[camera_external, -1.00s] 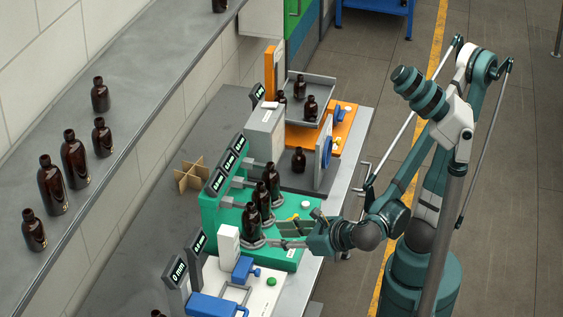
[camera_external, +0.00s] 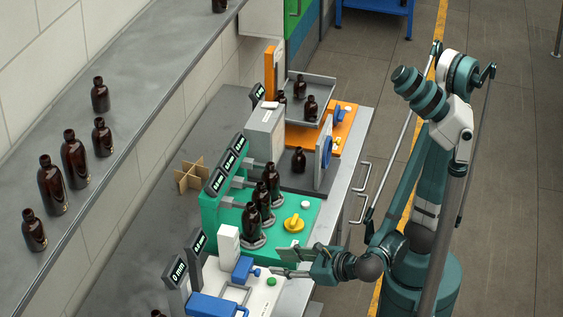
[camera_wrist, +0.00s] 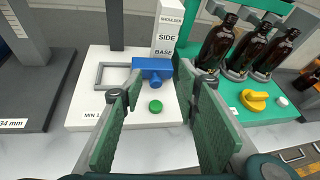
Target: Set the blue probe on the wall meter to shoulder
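The blue probe (camera_wrist: 150,70) is a block with a round stub, on the white wall meter (camera_wrist: 85,108). In the wrist view it sits just left of a white post (camera_wrist: 168,35) marked SHOULDER, SIDE and BASE from top to bottom. It appears nearest the BASE end; its exact setting is unclear. The probe (camera_external: 243,268) and post (camera_external: 229,243) also show in the external view. My gripper (camera_external: 282,263) is open and empty at the meter's right edge. In the wrist view its green-padded fingers (camera_wrist: 157,95) are apart, with the probe beyond them.
A green button (camera_wrist: 155,106) is on the meter. The green station (camera_external: 280,238) beside it holds several amber bottles (camera_wrist: 215,42) and a yellow knob (camera_wrist: 255,99). A larger blue block (camera_external: 212,306) is at the bottom of the external view.

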